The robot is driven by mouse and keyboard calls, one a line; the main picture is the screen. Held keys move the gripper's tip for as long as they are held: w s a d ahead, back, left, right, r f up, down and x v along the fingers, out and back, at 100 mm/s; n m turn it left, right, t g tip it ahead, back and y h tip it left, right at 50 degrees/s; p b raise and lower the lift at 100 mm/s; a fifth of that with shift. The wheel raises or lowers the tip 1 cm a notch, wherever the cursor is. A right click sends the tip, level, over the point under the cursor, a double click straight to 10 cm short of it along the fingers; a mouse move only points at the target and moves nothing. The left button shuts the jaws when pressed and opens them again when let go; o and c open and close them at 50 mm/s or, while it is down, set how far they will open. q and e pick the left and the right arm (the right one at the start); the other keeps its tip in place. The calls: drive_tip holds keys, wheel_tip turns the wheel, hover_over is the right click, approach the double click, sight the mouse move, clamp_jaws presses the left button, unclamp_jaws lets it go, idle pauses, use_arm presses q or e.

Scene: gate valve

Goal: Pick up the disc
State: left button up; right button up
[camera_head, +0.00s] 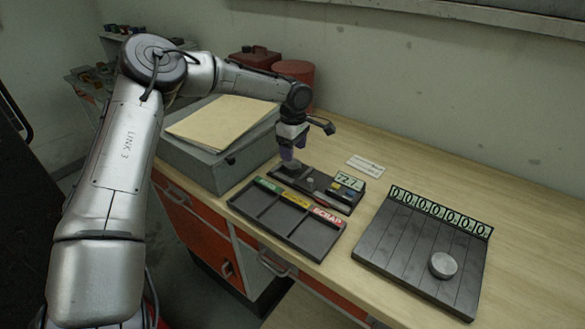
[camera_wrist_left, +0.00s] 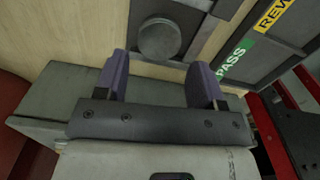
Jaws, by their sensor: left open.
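A grey round disc (camera_wrist_left: 158,38) sits on the dark bed of the gauge fixture (camera_head: 325,193), at its left end. In the head view the gripper mostly hides this disc. My left gripper (camera_head: 289,161) is over that end, pointing down. In the left wrist view its two purple fingers (camera_wrist_left: 160,78) are apart, with nothing held. The disc shows between and just beyond the fingertips. A second light grey disc (camera_head: 443,265) lies on the dark grooved board (camera_head: 400,246) at the right. My right gripper is not in view.
A dark three-compartment tray (camera_head: 283,222) with green, yellow and red SCRAP labels stands in front of the fixture. A grey box (camera_head: 208,162) with a folder (camera_head: 225,122) is left of the gripper. A white card (camera_head: 365,166) lies behind the fixture. The bench's far right is clear.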

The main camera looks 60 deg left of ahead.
sight(293, 164)
use_arm(q)
drive_tip(key=shift+f+b, duration=0.95)
drive_tip(key=shift+f, duration=1.7)
drive_tip(key=shift+r, duration=0.15)
drive_tip(key=c, duration=0.9)
